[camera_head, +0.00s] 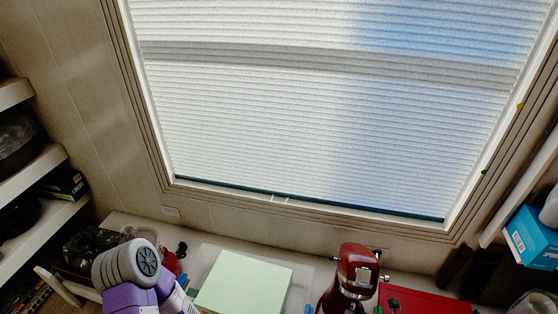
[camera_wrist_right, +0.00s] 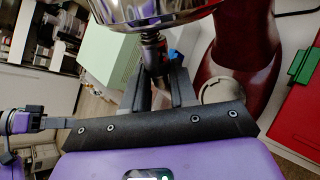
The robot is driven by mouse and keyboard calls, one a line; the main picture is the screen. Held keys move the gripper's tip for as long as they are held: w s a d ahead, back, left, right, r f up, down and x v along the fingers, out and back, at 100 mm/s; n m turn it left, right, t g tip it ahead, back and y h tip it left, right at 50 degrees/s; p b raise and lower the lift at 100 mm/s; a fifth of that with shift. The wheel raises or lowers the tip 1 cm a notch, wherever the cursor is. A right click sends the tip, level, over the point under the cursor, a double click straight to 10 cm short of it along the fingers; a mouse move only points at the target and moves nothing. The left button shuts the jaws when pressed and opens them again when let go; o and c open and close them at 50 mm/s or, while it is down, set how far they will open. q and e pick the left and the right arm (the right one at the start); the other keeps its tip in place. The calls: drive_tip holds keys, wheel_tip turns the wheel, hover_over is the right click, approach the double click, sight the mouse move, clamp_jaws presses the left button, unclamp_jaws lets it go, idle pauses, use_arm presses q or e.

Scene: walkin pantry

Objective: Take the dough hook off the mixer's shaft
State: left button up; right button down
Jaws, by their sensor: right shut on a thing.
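The red mixer (camera_head: 357,262) stands on the counter at the lower middle right of the head view, cut off by the bottom edge. In the right wrist view, its red column (camera_wrist_right: 245,45) rises at the right. A shiny round metal part (camera_wrist_right: 150,8) at the top appears to be the underside of the mixer's head. A dark metal piece, the dough hook (camera_wrist_right: 152,48), hangs just below it. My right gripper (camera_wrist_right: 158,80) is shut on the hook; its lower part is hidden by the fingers. In the head view my left arm shows at lower left, but its gripper does not.
A pale green box (camera_head: 245,283) stands on the counter left of the mixer. A red flat thing (camera_head: 425,300) lies to its right. Shelves (camera_head: 35,170) line the left side, and a blue box (camera_head: 530,238) sits at the right. A window with a blind (camera_head: 320,110) is behind.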

drive_tip(key=shift+w+d, duration=0.1)
drive_tip(key=shift+n+y+b, duration=0.3)
drive_tip(key=shift+y+b, duration=0.3)
drive_tip(key=shift+y, duration=0.2)
drive_tip(key=c, duration=1.5)
unclamp_jaws()
clamp_jaws()
drive_tip(key=shift+s+a+f, duration=0.25)
drive_tip(key=shift+s+f, duration=0.55)
drive_tip(key=shift+s, duration=0.05)
drive_tip(key=shift+s+a+f, duration=0.2)
drive_tip(key=shift+s+f, duration=0.6)
